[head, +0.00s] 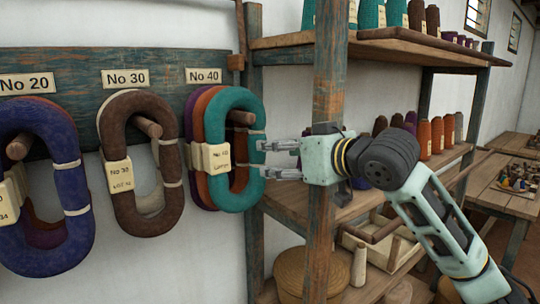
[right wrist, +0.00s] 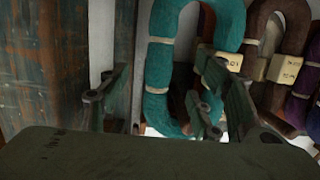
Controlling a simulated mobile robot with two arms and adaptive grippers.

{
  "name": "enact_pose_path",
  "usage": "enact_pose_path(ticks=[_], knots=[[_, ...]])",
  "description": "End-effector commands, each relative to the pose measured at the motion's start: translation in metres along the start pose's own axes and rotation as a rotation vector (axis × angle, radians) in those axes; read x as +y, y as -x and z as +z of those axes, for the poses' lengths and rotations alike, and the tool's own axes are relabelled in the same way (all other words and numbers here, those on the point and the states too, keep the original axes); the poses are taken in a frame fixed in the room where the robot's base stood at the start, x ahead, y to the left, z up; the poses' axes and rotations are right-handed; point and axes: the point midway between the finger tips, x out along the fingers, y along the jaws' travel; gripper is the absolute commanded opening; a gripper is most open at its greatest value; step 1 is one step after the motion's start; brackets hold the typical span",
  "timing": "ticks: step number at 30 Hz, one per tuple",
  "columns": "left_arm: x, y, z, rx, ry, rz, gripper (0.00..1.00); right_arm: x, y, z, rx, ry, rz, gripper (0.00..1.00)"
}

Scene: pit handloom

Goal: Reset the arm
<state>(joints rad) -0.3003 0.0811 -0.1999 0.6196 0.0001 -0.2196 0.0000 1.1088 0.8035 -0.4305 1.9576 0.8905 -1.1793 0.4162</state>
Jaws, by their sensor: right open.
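My right gripper (head: 268,159) is open, its fingers pointing left at the right edge of the teal yarn skein (head: 249,112) under the No 40 label. Nothing is held between the fingers; I cannot tell whether the tips touch the skein. The teal skein hangs on a wooden peg (head: 241,118) with orange and purple skeins behind it, and a paper tag (head: 217,157) wraps it. In the right wrist view the open fingers (right wrist: 158,108) stand before the teal skein (right wrist: 160,70). My left gripper is not in view.
A wooden post (head: 328,75) stands close by my right gripper. Shelves behind it carry yarn cones (head: 437,135) and baskets (head: 303,270). Brown (head: 141,215) and blue (head: 45,262) skeins hang further left. A table (head: 505,190) with small items is at right.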

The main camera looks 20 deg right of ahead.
Motion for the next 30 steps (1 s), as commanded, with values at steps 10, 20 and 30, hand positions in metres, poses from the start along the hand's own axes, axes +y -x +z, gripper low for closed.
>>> enact_pose_path(ticks=[10, 20, 30], knots=[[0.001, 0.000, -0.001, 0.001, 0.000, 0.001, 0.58, 0.000, 0.054, 0.001, -0.002, 0.001, 0.000, 0.59], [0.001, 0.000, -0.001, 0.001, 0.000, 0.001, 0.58, -0.005, 0.046, 0.026, -0.037, 0.005, -0.006, 0.59], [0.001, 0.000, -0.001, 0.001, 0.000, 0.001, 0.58, -0.046, 0.003, 0.211, -0.281, 0.028, -0.016, 0.59]])
